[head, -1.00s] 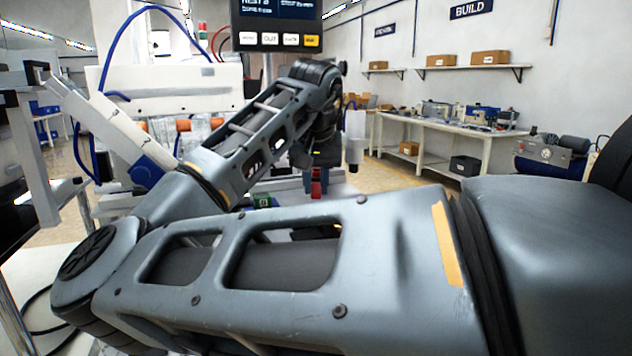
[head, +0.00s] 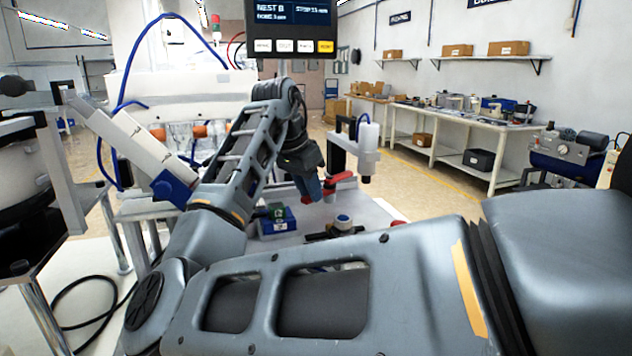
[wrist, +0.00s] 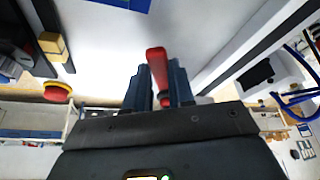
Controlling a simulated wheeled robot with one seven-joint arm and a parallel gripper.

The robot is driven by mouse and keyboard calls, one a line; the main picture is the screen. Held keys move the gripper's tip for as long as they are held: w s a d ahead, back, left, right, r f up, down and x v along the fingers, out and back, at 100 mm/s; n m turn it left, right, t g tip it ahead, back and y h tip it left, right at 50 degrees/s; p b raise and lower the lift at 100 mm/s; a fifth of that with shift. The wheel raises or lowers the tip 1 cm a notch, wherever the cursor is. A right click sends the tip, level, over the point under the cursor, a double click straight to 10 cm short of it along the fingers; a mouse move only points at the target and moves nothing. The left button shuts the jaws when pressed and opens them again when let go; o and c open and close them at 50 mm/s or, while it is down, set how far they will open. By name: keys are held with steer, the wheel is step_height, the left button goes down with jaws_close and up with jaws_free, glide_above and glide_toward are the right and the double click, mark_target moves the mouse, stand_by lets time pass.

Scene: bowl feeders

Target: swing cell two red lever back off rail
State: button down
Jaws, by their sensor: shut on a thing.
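The red lever (head: 342,178) stands out to the right of my gripper's blue fingers (head: 310,188) in the head view, beside a black upright with a pale cylinder. In the wrist view, the red lever (wrist: 157,62) lies between the two blue fingers of my gripper (wrist: 158,78), its rounded end reaching past the fingertips. The gripper is shut on the lever. The lever's pivot and the rail are not clearly visible; my fingers hide part of the lever.
A black upright with a pale cylinder (head: 368,150) stands right of the gripper. A blue block with a green part (head: 276,221) and a blue-topped knob (head: 343,221) sit on the pale table below. A display (head: 291,27) hangs above. A red-and-yellow button (wrist: 57,91) shows in the wrist view.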

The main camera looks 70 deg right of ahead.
steer(key=w+m, duration=0.1)
steer(key=d+m+g+p, duration=0.1)
steer(key=m, duration=0.1)
steer(key=shift+w+r, duration=0.1)
steer(key=shift+w, duration=0.25)
steer(key=shift+w+d+m+g+y+p, duration=0.2)
steer(key=shift+w+d+m+y, duration=0.1)
steer(key=shift+m, duration=0.35)
steer(key=shift+w+d+m+g+y+p, duration=0.2)
steer(key=shift+m+y, duration=0.1)
steer(key=shift+m, duration=0.35)
steer(key=c, duration=1)
jaws_free()
steer(key=shift+o, duration=0.2)
steer(key=v, duration=0.7)
steer(key=shift+a+r+b, duration=0.15)
steer(key=shift+r+b, duration=0.15)
steer(key=shift+b, duration=0.1)
steer(key=shift+w, duration=0.15)
